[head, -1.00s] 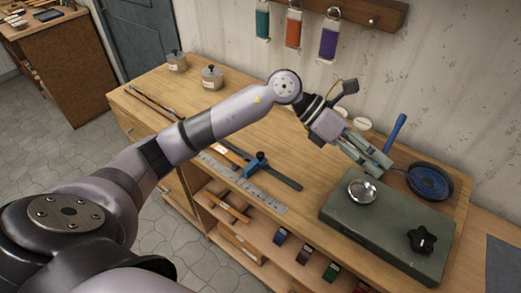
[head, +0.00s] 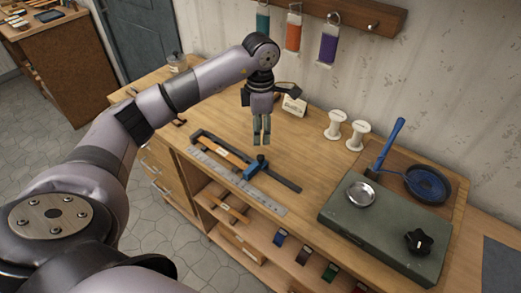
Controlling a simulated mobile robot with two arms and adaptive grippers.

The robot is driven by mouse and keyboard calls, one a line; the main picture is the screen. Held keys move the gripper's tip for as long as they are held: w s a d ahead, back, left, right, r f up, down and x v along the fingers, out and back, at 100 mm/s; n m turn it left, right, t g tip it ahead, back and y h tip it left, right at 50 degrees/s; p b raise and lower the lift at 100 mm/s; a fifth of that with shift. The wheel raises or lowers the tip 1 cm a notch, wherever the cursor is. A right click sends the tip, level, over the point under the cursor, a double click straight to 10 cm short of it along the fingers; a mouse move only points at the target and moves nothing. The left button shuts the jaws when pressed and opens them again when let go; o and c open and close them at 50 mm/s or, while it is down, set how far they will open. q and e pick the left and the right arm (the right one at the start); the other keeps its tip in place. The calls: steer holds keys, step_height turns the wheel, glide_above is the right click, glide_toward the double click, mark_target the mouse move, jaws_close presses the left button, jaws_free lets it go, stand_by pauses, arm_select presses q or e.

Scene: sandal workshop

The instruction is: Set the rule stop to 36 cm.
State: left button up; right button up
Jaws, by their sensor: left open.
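The steel rule (head: 272,206) lies along the front edge of the wooden bench, slanting down to the right. Beside it runs a dark bar (head: 285,183) with a blue stop (head: 252,171) that has a dark knob on top. The stop sits nearer the bar's right end; the rule's marks are too small to read. My left gripper (head: 262,143) points down, open and empty, just behind and above the stop and apart from it. My right gripper is not in view.
Two white spools (head: 335,124) stand at the back.

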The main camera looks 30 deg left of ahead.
mark_target(261, 156)
arm_select(q)
step_height(261, 156, down, 10)
steer(key=shift+r+p, duration=0.1)
steer(key=shift+p, duration=1)
jaws_close()
